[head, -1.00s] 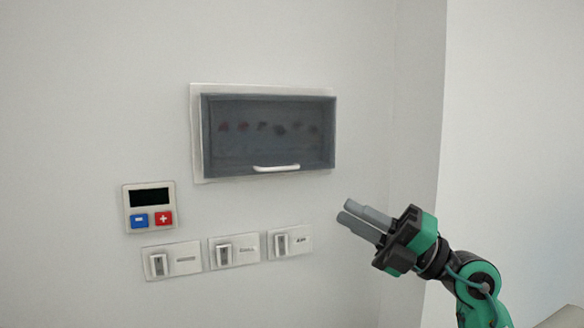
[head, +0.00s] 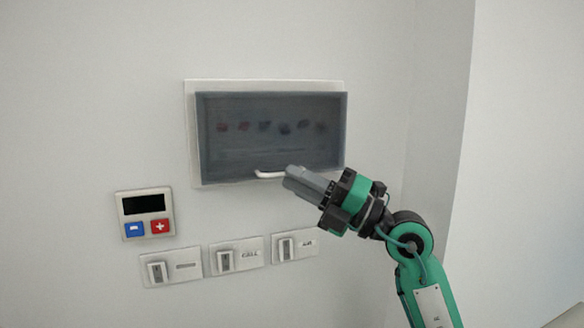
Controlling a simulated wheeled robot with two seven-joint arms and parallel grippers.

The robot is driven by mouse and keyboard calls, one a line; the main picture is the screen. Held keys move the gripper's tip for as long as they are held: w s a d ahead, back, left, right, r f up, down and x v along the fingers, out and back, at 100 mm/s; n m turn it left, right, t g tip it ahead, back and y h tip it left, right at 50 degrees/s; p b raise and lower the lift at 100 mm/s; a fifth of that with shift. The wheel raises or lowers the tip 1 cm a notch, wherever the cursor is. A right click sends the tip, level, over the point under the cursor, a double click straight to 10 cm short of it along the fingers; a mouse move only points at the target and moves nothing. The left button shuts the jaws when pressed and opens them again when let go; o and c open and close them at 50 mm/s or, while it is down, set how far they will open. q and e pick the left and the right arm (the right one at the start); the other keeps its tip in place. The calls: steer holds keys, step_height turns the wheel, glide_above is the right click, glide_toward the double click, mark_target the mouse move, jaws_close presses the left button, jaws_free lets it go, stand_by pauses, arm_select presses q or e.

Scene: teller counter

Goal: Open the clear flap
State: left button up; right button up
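The clear flap (head: 270,150) is a dark, see-through panel on a wall box, and it is closed. Several small dark and reddish items show dimly behind it. A white bar handle (head: 266,174) sits at its bottom edge. My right gripper (head: 290,178) is at the right end of the handle, with its fingers pointing left and covering that end. The fingers look close together, but I cannot tell whether they are around the handle or only in front of it. My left gripper is not in view.
A small display panel (head: 146,205) with a blue and a red button is on the wall at lower left. A wall corner stands to the right of the box. The wall left of the box is bare.

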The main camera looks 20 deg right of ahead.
steer(key=shift+x, duration=0.8)
jaws_close()
